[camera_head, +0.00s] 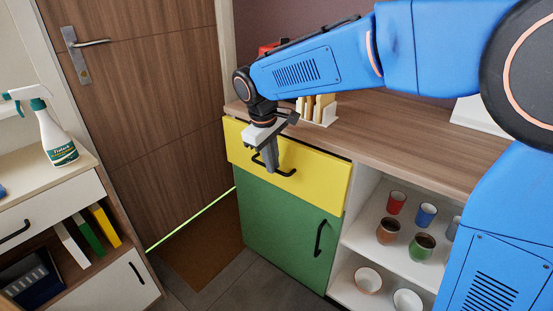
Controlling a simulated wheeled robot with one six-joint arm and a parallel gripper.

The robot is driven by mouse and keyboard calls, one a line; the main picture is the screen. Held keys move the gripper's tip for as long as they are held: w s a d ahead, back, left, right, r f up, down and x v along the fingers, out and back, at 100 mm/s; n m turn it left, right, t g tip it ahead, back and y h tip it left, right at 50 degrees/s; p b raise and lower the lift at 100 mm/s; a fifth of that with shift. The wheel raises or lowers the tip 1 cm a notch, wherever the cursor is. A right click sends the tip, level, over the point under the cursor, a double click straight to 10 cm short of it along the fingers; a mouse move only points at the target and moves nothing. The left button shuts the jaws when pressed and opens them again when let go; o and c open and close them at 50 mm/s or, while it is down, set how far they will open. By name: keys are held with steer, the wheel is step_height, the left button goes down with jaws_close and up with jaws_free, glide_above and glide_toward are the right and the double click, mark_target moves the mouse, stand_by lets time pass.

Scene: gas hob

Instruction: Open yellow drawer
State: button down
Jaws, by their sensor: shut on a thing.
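The yellow drawer (318,178) is the top front of the cabinet, just under the wooden countertop. Its front stands slightly forward of the green door below, and I cannot tell exactly how far out it is. Its black bar handle (287,173) runs across the middle of the front. My gripper (270,163) points down at the drawer front and is shut on the handle.
The green door (280,225) with a black handle is below. Open shelves with several cups (421,247) are at right. A white cabinet with a spray bottle (55,135) stands at left. A wooden door (150,100) is behind. Floor (260,285) shows between the cabinets.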

steer(key=s+a, duration=1.4)
steer(key=s, duration=0.5)
steer(key=shift+a, duration=0.4)
steer(key=c, duration=1.8)
jaws_free()
steer(key=shift+c, duration=0.2)
step_height(320, 180, up, 17)
steer(key=s+a, duration=0.2)
steer(key=shift+s, duration=0.3)
